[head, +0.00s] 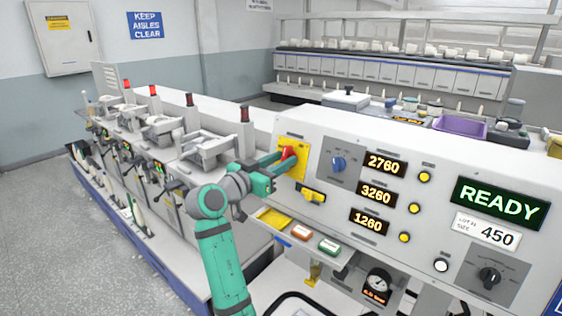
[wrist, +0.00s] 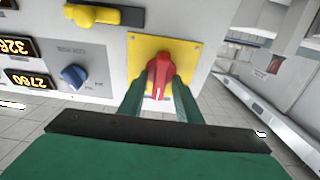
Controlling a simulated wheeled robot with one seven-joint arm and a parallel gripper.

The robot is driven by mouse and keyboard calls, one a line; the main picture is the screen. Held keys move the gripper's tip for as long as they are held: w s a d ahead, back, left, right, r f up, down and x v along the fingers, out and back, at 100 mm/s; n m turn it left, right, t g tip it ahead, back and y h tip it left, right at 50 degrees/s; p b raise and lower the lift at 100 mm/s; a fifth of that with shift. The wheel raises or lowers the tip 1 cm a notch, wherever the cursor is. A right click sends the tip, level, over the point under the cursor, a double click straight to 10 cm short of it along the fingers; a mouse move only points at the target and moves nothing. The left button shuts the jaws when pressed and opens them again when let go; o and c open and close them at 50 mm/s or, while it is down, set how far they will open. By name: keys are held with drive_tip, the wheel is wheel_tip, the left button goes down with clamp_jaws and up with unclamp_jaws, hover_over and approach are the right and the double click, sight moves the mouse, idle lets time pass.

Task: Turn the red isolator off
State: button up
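The red isolator (head: 288,153) is a rotary handle on a yellow plate (head: 292,171) at the left end of the console's front panel. In the wrist view, the red handle (wrist: 160,72) stands near the middle of the yellow plate (wrist: 186,55). Its white mark points down in that view, which is turned over, so it points up on the panel. My gripper (head: 278,164) is at the plate. In the wrist view, my gripper's fingers (wrist: 158,92) lie on either side of the handle, apart, with narrow gaps beside it. The fingertips hide part of the plate.
A yellow lever (head: 312,193) sits just below the plate, with a blue knob (head: 338,163) to the right. Number displays, yellow buttons and a green READY sign (head: 499,203) fill the panel further right. Winding machines (head: 170,140) stand close on the left.

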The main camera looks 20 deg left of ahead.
clamp_jaws()
drive_tip(key=shift+n, duration=0.3)
drive_tip(key=n+y, duration=0.1)
drive_tip(key=n, duration=0.3)
drive_tip(key=shift+y, duration=0.3)
drive_tip(key=n+y, duration=0.1)
drive_tip(key=n, duration=0.6)
drive_tip(key=n+y, duration=0.1)
drive_tip(key=n, duration=0.2)
drive_tip(key=shift+g+y, duration=0.3)
drive_tip(key=shift+g, duration=0.1)
drive_tip(key=n, duration=0.5)
drive_tip(key=shift+g, duration=0.4)
drive_tip(key=shift+n, duration=0.4)
